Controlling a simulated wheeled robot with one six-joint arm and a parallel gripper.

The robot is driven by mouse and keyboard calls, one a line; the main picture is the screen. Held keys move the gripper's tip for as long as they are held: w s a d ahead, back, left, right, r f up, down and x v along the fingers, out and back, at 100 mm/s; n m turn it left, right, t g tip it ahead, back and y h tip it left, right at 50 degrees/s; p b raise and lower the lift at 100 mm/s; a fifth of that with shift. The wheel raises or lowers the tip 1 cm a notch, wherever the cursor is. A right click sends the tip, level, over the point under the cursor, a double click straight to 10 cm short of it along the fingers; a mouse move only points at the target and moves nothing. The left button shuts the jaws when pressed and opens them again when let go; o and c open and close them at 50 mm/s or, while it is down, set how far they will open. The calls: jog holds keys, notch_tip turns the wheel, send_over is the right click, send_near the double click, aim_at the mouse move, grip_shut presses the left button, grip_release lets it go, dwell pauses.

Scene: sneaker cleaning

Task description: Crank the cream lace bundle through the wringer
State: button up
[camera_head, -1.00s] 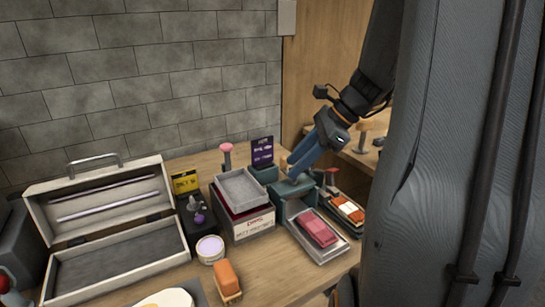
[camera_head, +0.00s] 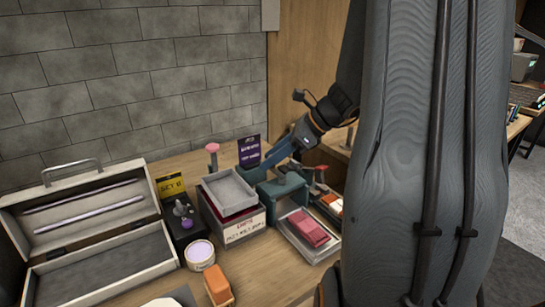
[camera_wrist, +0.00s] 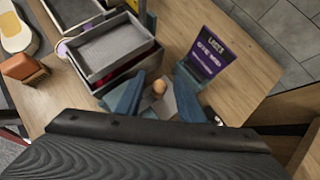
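The teal wringer (camera_head: 283,191) stands at the back right of the table. My gripper (camera_head: 268,163) reaches down behind it from the upper right, with blue fingers. In the wrist view, my gripper (camera_wrist: 157,98) is open, its two fingers apart on either side of a round tan knob (camera_wrist: 159,87). I cannot tell whether the fingers touch the knob, which looks like the crank's handle. A metal tray (camera_head: 322,254) in front of the wringer holds a pink-red folded piece (camera_head: 308,228). I cannot make out the cream lace bundle.
A grey tray (camera_head: 229,189) on a labelled box stands left of the wringer. A purple sign (camera_head: 249,151) is close behind the fingers. An open case (camera_head: 100,255), a round tin (camera_head: 200,253) and an orange brush (camera_head: 218,285) lie left.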

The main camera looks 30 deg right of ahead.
grip_shut()
